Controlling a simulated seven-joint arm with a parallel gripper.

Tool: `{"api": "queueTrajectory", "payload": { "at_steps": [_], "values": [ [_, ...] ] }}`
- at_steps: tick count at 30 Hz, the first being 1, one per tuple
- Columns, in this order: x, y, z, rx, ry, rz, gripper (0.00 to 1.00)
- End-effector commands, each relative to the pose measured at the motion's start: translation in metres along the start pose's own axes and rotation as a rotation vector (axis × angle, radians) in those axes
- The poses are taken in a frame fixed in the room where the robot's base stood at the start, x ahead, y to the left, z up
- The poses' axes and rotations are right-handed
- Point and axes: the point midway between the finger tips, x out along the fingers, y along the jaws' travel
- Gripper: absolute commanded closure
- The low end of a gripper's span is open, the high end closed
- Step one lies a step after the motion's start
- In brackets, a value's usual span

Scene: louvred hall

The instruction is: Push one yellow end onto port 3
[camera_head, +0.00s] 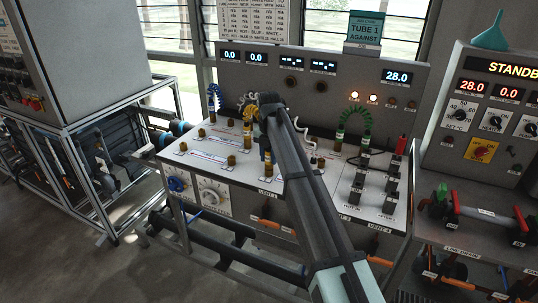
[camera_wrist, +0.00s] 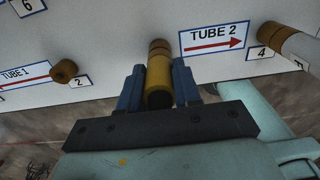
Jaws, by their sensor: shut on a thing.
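My gripper (camera_wrist: 158,78) is shut on a yellow end (camera_wrist: 158,72), with one blue finger on each side. The yellow end points at the panel and lines up with a brass port (camera_wrist: 159,45) at the tail of the TUBE 2 arrow. They appear to meet; I cannot tell how far the end is on. That port's number is hidden; it lies between ports 2 (camera_wrist: 64,70) and 4 (camera_wrist: 268,34). My arm covers much of the gripper there.
A pale hose end (camera_wrist: 302,46) sits at port 4, right of my gripper. A blue-and-white hose (camera_head: 213,98) stands at left and a green hose (camera_head: 354,115) at right on the bench. Black switches (camera_head: 360,185) stand at the front right. Port 2 is bare.

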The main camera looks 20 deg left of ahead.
Motion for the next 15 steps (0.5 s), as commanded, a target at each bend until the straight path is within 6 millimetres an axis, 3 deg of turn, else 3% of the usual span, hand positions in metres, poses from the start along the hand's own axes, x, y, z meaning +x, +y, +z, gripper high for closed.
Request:
{"api": "queueTrajectory", "payload": {
  "at_steps": [6, 7, 15],
  "values": [
    [-0.0001, 0.0, 0.0001, 0.0, 0.0, 0.0, 1.0],
    [-0.0001, 0.0, 0.0001, 0.0, 0.0, 0.0, 0.66],
    [-0.0001, 0.0, 0.0, 0.0, 0.0, 0.0, 0.4]
  ]
}}
